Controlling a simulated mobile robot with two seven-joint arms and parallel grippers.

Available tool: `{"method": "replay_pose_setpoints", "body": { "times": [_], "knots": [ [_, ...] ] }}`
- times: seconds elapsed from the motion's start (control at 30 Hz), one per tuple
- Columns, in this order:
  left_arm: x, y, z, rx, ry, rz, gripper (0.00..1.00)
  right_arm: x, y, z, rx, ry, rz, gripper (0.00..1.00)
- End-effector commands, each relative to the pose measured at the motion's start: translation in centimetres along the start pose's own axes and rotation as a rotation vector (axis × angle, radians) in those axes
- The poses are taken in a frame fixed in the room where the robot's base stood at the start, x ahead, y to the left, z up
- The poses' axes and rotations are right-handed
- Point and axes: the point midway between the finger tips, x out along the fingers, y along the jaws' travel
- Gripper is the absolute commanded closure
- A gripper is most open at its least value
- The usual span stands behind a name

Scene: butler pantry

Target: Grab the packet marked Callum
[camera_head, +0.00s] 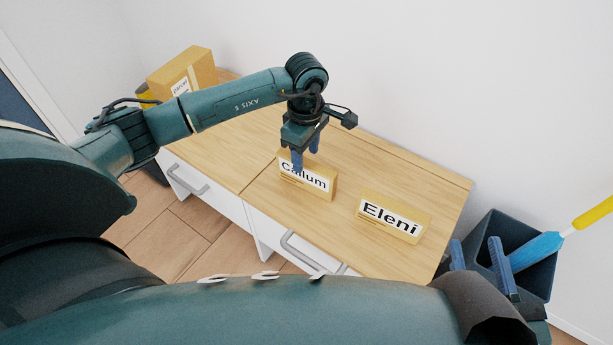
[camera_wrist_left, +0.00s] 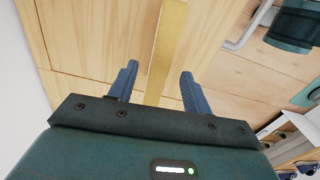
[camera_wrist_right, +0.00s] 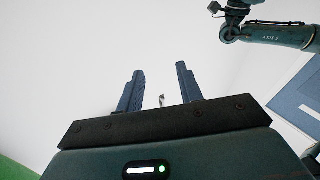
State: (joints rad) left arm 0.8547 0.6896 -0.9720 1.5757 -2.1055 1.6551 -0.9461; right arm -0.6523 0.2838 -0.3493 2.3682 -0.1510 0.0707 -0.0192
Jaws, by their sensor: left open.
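The packet marked Callum (camera_head: 316,184) is a tan box with a white label, standing upright on the wooden cabinet top. My left gripper (camera_head: 305,156) is open above it and points down, one blue finger in front of the packet's top edge and partly hiding the label. In the left wrist view a narrow tan packet edge (camera_wrist_left: 167,45) runs between the two spread fingers (camera_wrist_left: 159,76), with gaps on both sides. My right gripper (camera_head: 478,256) is open and empty off the cabinet's right end; its spread fingers also show in the right wrist view (camera_wrist_right: 160,84).
A similar packet marked Eleni (camera_head: 394,216) stands to the right of Callum. A larger tan box (camera_head: 186,75) with a label stands at the far left end. A dark bin (camera_head: 531,277) holding a blue and yellow item is beside the cabinet. The cabinet top (camera_head: 420,180) is otherwise mostly clear.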

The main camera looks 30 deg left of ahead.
Motion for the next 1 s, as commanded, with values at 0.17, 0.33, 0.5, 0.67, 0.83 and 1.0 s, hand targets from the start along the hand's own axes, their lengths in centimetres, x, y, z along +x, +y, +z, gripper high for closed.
{"method": "replay_pose_setpoints", "body": {
  "times": [0.17, 0.33, 0.5, 0.67, 0.83, 1.0],
  "knots": [
    [1.2, -0.1, 0.1, 0.001, -0.002, -0.002, 0.51, 0.0, -0.1, 0.2, 0.011, 0.005, -0.001, 0.64],
    [3.9, -0.1, 0.1, -0.002, -0.004, -0.003, 0.51, 0.0, -0.3, 0.9, 0.038, 0.010, -0.002, 0.64],
    [5.5, -0.1, 0.1, 0.000, -0.003, -0.001, 0.51, 0.1, -0.5, 0.5, 0.064, 0.024, -0.008, 0.64],
    [5.4, 0.0, 0.1, 0.000, -0.003, 0.000, 0.51, 0.5, -0.3, -0.4, 0.063, 0.043, -0.009, 0.64],
    [5.4, 0.0, 0.1, 0.000, -0.002, 0.000, 0.62, 0.5, -0.3, -0.3, 0.061, 0.041, -0.010, 0.64],
    [5.4, 0.0, 0.1, 0.000, -0.002, 0.000, 0.75, 0.4, -0.3, -0.2, 0.060, 0.038, -0.010, 0.64]
  ]
}}
